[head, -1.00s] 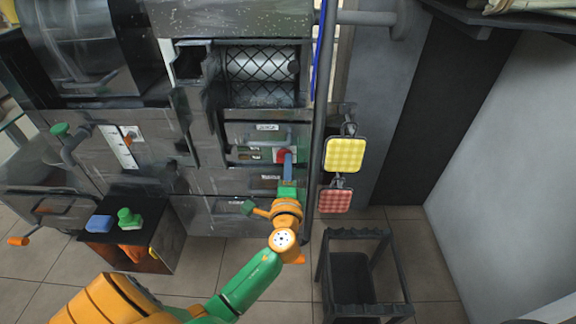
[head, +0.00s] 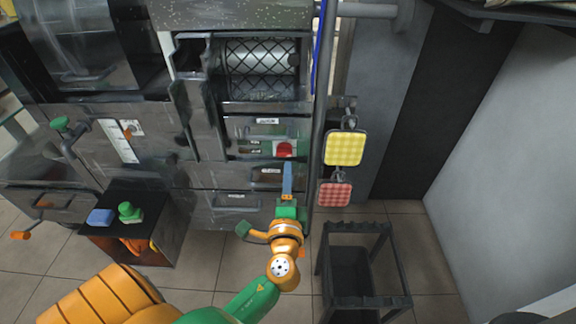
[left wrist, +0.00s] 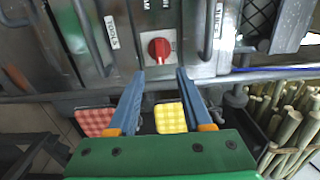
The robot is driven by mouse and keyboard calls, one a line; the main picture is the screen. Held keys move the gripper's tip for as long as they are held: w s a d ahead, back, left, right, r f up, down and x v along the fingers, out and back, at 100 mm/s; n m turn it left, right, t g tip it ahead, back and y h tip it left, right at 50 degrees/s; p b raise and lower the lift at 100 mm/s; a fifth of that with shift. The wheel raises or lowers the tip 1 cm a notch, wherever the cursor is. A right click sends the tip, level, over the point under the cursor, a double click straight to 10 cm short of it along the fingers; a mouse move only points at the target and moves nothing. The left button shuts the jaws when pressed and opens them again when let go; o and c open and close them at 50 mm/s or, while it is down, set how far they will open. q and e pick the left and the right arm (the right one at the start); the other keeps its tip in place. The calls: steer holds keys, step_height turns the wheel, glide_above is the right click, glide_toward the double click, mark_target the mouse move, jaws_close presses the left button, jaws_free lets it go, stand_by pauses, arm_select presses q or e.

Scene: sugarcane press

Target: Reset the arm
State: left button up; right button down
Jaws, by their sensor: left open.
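My left arm, orange and green, reaches in from the bottom of the head view. Its gripper (head: 287,182) hangs in front of the grey sugarcane press (head: 240,208), just below a red knob (head: 284,149). In the left wrist view the two blue fingers (left wrist: 156,82) stand apart with nothing between them. The red knob (left wrist: 159,49) shows beyond the fingertips, apart from them. My right gripper is in neither view.
Yellow (head: 344,148) and red (head: 335,195) checked pads hang right of the press. A dark open-framed stand (head: 352,268) is on the floor at right. A small dark box (head: 125,228) stands left. Cane stalks (left wrist: 290,125) show in the wrist view.

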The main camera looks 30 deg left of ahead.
arm_select(q)
steer(key=shift+s+d, duration=0.15)
steer(key=shift+s, duration=0.1)
